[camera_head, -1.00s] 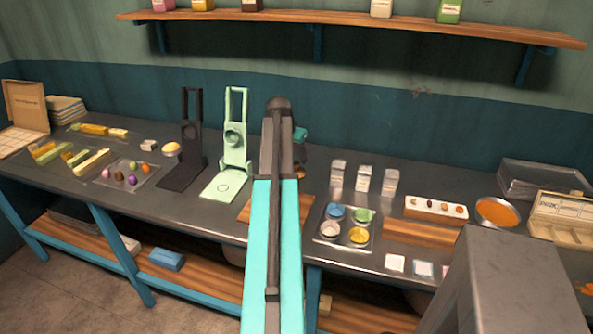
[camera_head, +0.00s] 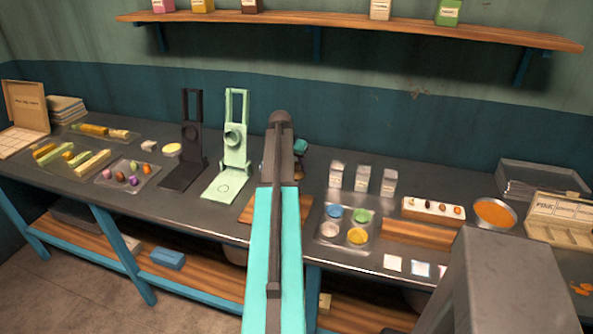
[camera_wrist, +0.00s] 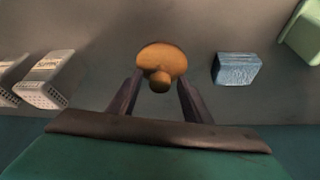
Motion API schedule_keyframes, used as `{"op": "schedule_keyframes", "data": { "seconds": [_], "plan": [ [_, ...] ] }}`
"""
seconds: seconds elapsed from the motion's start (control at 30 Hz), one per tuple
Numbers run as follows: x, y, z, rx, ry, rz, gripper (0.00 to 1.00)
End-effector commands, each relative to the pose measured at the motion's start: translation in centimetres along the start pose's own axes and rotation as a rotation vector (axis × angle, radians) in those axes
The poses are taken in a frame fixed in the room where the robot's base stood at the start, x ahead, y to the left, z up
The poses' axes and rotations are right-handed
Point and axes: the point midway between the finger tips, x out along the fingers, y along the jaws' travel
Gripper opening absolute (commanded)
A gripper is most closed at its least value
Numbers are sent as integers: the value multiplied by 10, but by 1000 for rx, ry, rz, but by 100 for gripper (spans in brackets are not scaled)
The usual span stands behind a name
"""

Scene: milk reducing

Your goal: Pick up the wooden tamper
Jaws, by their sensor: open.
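The wooden tamper (camera_wrist: 162,58) shows in the wrist view as an orange-brown round base with a smaller knob on the near side. It stands on the grey counter. My gripper (camera_wrist: 158,90) is open, with its two dark fingers on either side of the knob. I cannot tell whether the fingers touch it. In the head view my own arm covers most of the gripper and the tamper.
In the wrist view a small blue block (camera_wrist: 236,69) lies right of the tamper, and white cartons (camera_wrist: 45,80) stand left. The light green press (camera_head: 232,150) is left of my arm. A tray of coloured cups (camera_head: 347,238) is right. A wooden shelf (camera_head: 345,27) runs above.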

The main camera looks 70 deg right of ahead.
Motion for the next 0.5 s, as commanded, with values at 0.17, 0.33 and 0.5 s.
{"op": "schedule_keyframes", "data": {
  "seconds": [0.17, 0.33, 0.5],
  "plan": [
    [0, 0, 0, 0, 0, 0, 45],
    [0, -1, 0, -1, 0, 0, 45],
    [0, -1, 0, -1, 0, 0, 29]
  ]
}}
